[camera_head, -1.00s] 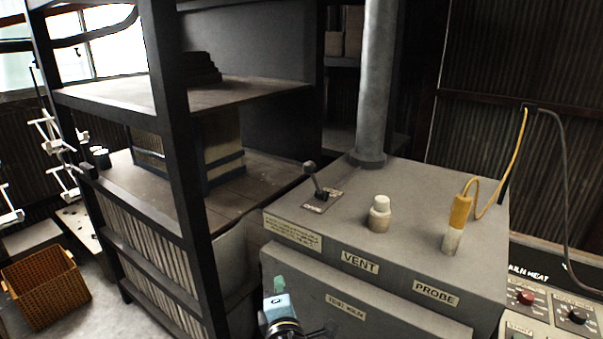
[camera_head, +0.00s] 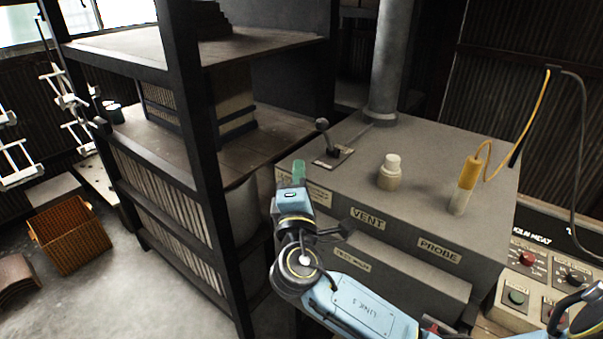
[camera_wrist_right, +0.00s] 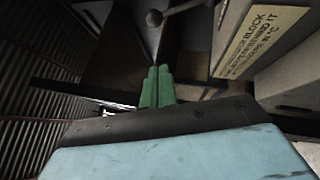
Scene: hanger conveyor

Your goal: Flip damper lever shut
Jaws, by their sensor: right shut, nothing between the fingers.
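The damper lever (camera_head: 327,140) is a short dark stick with a round knob, standing on a small plate on top of the grey kiln box. It leans a little to the left in the head view. My right gripper (camera_head: 299,172) has green fingers that are shut and empty. It is in front of the box's left front corner, below the lever and apart from it. My left gripper is not in view.
A white vent cap (camera_head: 390,172) and a yellow probe (camera_head: 465,187) with a cable stand on the box top. A grey pipe (camera_head: 388,70) rises behind the lever. A dark shelf rack (camera_head: 195,150) stands close on the left. A control panel (camera_head: 545,270) is at the right.

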